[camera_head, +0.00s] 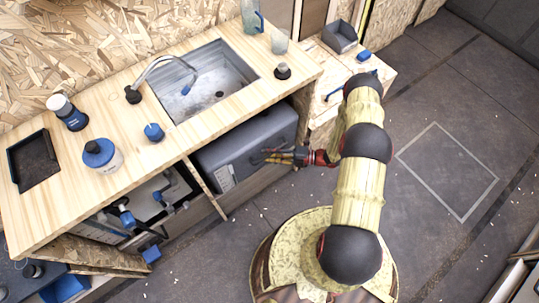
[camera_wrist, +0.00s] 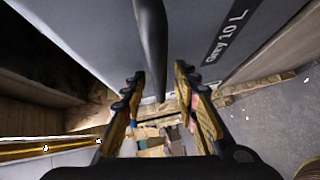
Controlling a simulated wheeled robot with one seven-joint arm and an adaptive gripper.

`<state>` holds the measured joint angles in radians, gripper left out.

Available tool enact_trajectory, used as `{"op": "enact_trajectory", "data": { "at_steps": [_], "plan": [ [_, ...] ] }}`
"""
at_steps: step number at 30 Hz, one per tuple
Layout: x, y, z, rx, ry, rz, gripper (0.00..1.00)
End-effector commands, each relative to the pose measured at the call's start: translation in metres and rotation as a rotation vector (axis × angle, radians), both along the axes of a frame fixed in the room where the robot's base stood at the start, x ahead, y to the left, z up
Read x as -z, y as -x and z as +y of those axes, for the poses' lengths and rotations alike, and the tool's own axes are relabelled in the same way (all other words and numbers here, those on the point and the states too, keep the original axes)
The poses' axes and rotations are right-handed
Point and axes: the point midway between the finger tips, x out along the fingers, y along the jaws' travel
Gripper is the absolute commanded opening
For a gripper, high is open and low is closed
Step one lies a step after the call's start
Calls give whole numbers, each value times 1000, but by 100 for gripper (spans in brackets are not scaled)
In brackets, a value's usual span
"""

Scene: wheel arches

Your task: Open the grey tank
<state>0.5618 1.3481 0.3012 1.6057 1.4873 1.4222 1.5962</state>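The grey tank (camera_head: 248,138) is a dark grey box in the bay under the counter, below the sink. In the wrist view its pale face (camera_wrist: 90,30) fills the top, with a dark label strip reading "Grey 10 L" (camera_wrist: 228,37). A dark bar (camera_wrist: 151,45), apparently a handle, runs down the wrist view between my fingers. My gripper (camera_head: 268,156) is at the tank's front. In the wrist view my gripper (camera_wrist: 157,74) is open, with one finger on each side of the bar. Gaps show on both sides; depth contact is unclear.
The wooden counter (camera_head: 105,190) above holds the sink (camera_head: 215,85), a blue-lidded jar (camera_head: 103,156) and a dark tray (camera_head: 33,160). A low wooden cabinet (camera_head: 325,65) stands right of the bay. The floor (camera_head: 420,110) at right is clear.

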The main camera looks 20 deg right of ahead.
Motion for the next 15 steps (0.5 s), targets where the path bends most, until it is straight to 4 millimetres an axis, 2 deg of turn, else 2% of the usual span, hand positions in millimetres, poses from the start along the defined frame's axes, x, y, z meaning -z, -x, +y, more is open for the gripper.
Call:
{"op": "enact_trajectory", "data": {
  "at_steps": [5,15],
  "plan": [
    [0,0,0,0,0,0,28],
    [0,0,0,0,0,0,9]
  ]
}}
